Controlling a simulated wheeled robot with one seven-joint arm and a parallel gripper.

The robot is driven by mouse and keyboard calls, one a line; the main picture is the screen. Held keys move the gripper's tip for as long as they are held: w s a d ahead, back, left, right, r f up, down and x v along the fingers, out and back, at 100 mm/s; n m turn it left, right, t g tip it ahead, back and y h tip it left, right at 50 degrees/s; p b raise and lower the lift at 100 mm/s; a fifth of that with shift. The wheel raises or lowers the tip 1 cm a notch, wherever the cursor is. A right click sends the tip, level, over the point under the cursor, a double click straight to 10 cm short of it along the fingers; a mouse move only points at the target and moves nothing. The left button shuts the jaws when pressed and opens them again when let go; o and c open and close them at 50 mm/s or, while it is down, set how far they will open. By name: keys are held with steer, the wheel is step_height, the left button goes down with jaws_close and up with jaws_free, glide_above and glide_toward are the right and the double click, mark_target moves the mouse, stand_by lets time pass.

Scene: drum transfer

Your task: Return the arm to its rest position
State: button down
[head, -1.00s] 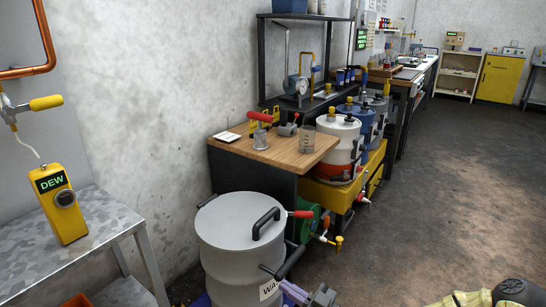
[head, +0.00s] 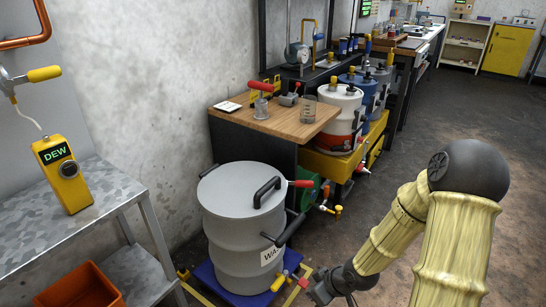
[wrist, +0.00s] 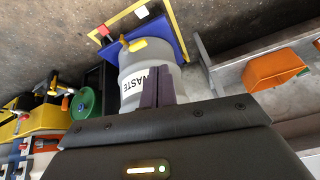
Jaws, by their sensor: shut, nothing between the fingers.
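My gripper (wrist: 158,88) shows in the wrist view as two dark purple fingers pressed together with nothing between them. They overlap the grey waste drum (wrist: 150,55) in that picture, but I cannot tell the gap to it. In the head view my arm is folded at the right, with a black elbow joint and pale yellow links. Its dark lower end is at the bottom edge, right of the drum (head: 240,225); the fingers are not clear there. The drum stands upright on a blue base (head: 205,275), lid on, with black handles.
A metal bench (head: 60,215) with a yellow DEW meter (head: 62,175) is at left, an orange bin (head: 88,288) below. A wooden-topped bench (head: 285,125) and several smaller drums (head: 340,115) stand behind the waste drum. The floor at right (head: 420,130) is open.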

steer(key=s+d+r+m+h, duration=0.2)
steer(key=s+r+m, duration=0.2)
steer(key=r, duration=0.4)
steer(key=s+d+r+m+h, duration=0.2)
steer(key=s+r+m, duration=0.15)
steer(key=r, duration=0.35)
step_height(320, 180, up, 38)
steer(key=g+p, duration=0.1)
steer(key=p, duration=3.7)
steer(key=shift+m+p, duration=0.4)
steer(key=shift+m, duration=0.05)
steer(key=shift+d, duration=0.1)
